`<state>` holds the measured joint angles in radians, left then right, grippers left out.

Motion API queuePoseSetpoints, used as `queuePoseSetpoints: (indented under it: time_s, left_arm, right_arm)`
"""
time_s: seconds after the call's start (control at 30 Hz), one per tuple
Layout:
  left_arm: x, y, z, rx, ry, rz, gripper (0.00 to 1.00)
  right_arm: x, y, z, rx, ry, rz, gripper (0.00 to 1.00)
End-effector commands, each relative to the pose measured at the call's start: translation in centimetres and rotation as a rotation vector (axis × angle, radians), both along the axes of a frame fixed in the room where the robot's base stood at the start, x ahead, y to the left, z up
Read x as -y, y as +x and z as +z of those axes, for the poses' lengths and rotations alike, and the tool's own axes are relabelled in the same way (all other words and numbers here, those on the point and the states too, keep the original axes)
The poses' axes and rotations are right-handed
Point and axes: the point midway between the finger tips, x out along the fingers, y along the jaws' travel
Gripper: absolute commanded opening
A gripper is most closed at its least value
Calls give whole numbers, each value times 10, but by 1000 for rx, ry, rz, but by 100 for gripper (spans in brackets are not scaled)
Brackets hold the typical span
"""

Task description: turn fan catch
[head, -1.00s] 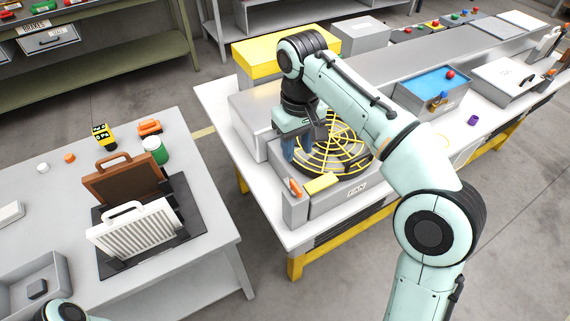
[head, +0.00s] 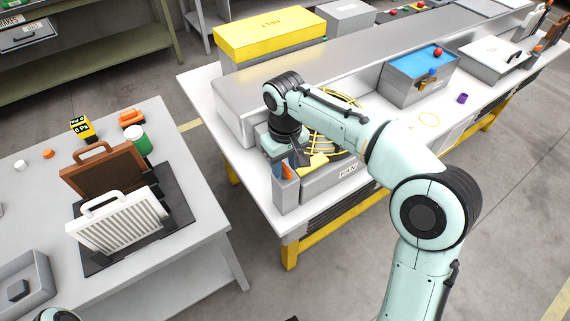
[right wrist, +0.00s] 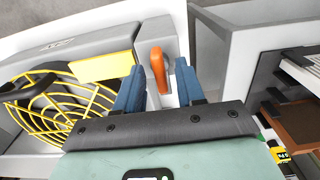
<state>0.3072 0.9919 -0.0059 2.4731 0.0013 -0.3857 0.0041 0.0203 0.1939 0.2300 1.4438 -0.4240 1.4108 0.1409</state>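The fan unit is a grey box labelled FAN (head: 347,171) with a yellow round wire guard (head: 338,97), partly hidden behind my right arm. In the right wrist view the orange catch (right wrist: 159,68) stands on a light grey block beside the fan's yellow bar (right wrist: 103,67). My right gripper (right wrist: 158,86) is open, its two blue fingers on either side of the catch in the picture. I cannot tell whether they touch it. In the head view my right gripper (head: 284,166) is low over the front-left corner of the fan. My left gripper is not in view.
A yellow box (head: 270,35) stands behind the fan. A blue-topped box (head: 420,75) and a grey lidded case (head: 495,57) are farther right. The left table (head: 205,235) holds a white filter (head: 118,222) and a brown one (head: 102,168). Floor separates the tables.

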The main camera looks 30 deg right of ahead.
Motion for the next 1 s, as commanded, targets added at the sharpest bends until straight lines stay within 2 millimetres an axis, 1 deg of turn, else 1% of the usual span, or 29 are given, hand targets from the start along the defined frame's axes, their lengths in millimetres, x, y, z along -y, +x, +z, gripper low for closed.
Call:
queuePoseSetpoints:
  time_s: [0.2,0.23,0.27,0.3,0.33,0.37,0.6,0.77,1.0]
  left_arm:
    - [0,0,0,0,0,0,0]
    - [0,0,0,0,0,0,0]
    - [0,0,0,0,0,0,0]
    - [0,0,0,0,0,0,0]
    - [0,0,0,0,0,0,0]
    - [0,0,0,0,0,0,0]
    - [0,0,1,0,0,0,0]
    - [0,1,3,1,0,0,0]
    - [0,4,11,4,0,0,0]
  right_arm:
    - [0,0,0,0,0,0,38]
    - [0,0,0,0,0,0,35]
    - [0,0,0,0,0,0,25]
    - [0,0,0,0,0,0,12]
    - [0,0,0,0,0,0,2]
    - [0,0,0,-1,0,0,0]
    - [0,0,0,-1,0,-6,0]
    - [0,0,0,-1,0,-42,0]
    - [0,0,1,-1,-1,-183,0]
